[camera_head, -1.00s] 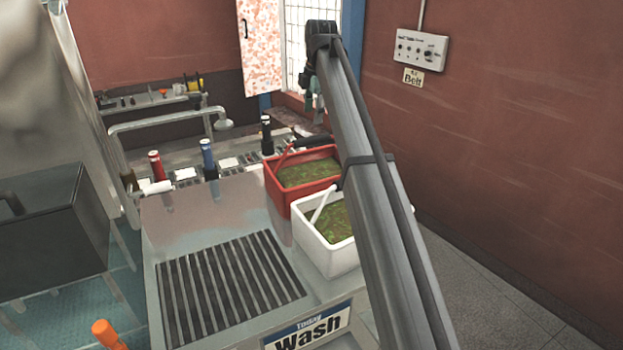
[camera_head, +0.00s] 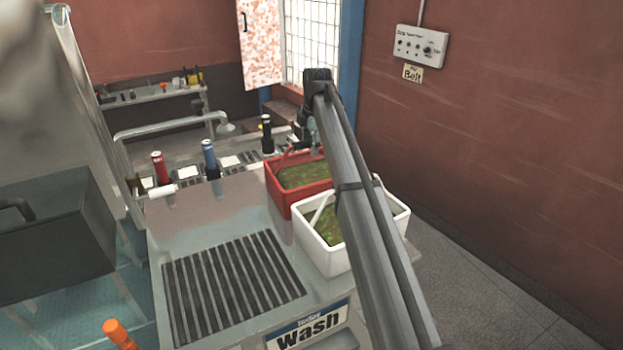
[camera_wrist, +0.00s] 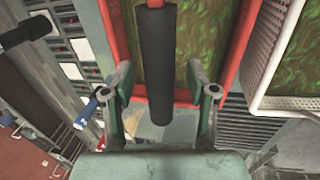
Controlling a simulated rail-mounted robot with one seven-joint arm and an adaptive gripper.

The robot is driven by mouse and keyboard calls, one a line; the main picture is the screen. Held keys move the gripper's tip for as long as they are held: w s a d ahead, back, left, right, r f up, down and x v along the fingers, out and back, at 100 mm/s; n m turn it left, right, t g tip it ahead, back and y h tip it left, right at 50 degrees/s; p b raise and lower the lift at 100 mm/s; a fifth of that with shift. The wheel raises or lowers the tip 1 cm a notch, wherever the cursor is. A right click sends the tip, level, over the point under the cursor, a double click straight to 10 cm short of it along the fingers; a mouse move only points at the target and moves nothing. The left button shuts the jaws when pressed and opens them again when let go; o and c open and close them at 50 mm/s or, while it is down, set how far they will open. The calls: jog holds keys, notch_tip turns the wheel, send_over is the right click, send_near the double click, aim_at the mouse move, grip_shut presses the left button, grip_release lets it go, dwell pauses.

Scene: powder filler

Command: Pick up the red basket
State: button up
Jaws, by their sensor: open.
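The red basket (camera_head: 283,196) stands on the metal counter, filled with a green-brown mass; my arm covers its right side. Its raised handle has a black grip, which shows in the wrist view (camera_wrist: 157,65). My gripper (camera_wrist: 166,82) is open and empty, with one finger on each side of the black grip in the wrist view. I cannot tell whether the grip is fully between the fingers or touches them. In the head view my gripper (camera_head: 308,122) is small and partly hidden at the basket's far side.
A white basket (camera_head: 318,258) with similar contents stands directly in front of the red one, close to it. Red, blue and black handles (camera_head: 208,155) stand upright along the counter's back. A slotted drain (camera_head: 232,285) and bare metal lie left.

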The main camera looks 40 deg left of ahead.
grip_shut()
jog(key=shift+r, duration=0.15)
